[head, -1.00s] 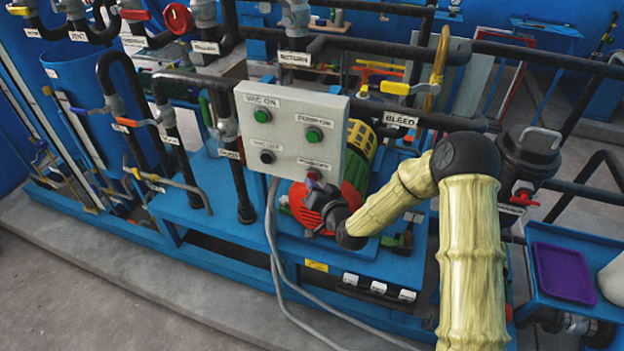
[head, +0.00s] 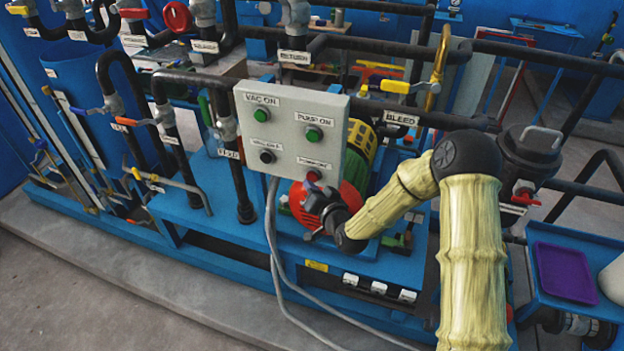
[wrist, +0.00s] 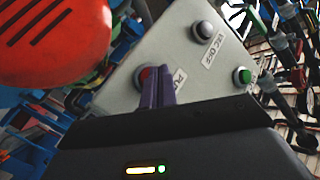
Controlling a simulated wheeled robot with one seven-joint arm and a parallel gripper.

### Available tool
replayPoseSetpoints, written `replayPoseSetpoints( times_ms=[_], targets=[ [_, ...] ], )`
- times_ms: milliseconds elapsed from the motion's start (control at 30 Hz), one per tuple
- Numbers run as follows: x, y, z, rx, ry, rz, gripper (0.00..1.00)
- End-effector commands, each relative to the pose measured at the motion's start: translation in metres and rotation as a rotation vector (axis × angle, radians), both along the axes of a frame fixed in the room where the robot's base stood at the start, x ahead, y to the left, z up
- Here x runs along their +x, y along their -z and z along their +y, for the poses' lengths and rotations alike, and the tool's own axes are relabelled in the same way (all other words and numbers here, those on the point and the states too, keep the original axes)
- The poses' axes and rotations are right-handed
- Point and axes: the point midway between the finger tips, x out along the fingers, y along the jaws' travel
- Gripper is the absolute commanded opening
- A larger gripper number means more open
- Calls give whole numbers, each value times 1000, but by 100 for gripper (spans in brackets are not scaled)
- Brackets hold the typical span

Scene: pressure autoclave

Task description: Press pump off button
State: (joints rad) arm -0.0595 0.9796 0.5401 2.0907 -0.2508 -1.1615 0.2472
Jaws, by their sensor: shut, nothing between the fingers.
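The pump off button is the red button (head: 313,175) at the lower right of the grey control box (head: 290,105), under a small label. In the wrist view the red button (wrist: 147,76) shows just left of my fingertips and is partly hidden by them. My gripper (wrist: 158,72) is shut and empty, its purple fingers at the button. I cannot tell whether they touch it. In the head view my gripper (head: 318,190) is right below the box's lower right corner. A green PUMP ON button (head: 313,134) sits above the red one.
The box also bears the green VAC ON button (head: 262,115) and a black button (head: 267,156). The red and green pump motor (head: 352,178) stands close behind the box. Grey cables (head: 272,235) hang below it. Black pipes and valves surround the box.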

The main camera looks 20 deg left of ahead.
Motion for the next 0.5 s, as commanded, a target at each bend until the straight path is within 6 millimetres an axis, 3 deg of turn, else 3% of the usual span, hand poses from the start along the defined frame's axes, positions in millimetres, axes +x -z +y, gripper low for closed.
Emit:
replayPoseSetpoints(
  times_ms=[500],
  targets=[
    [-9, 1, 1, 0, -2, 2, 0]
  ],
)
